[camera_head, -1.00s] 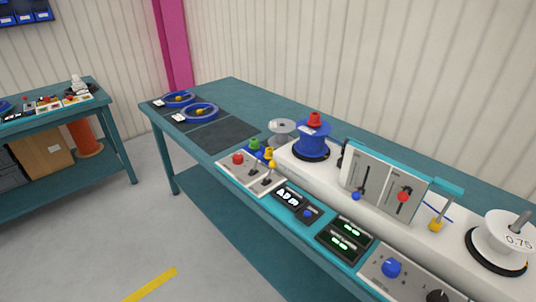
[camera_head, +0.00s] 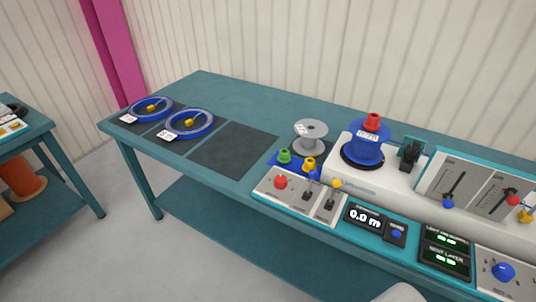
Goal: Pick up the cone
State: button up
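Several small cone-like pieces are in view. A red one (camera_head: 372,121) sits on top of the blue reel (camera_head: 366,148) on the white machine. I cannot tell which one the task means. My gripper is not in view. A pale rounded shape at the bottom edge may be part of my arm.
The teal bench (camera_head: 240,95) carries a grey reel (camera_head: 311,136), two blue rings (camera_head: 189,124) on dark mats, and an empty dark mat (camera_head: 233,149). The control box (camera_head: 298,196) and display panels line its front edge. Floor is clear at lower left.

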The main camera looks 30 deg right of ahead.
aim_at(309, 164)
jog(key=i+j, duration=0.75)
jog(key=j, duration=0.15)
jog(key=i+j, duration=0.75)
jog(key=j, duration=0.1)
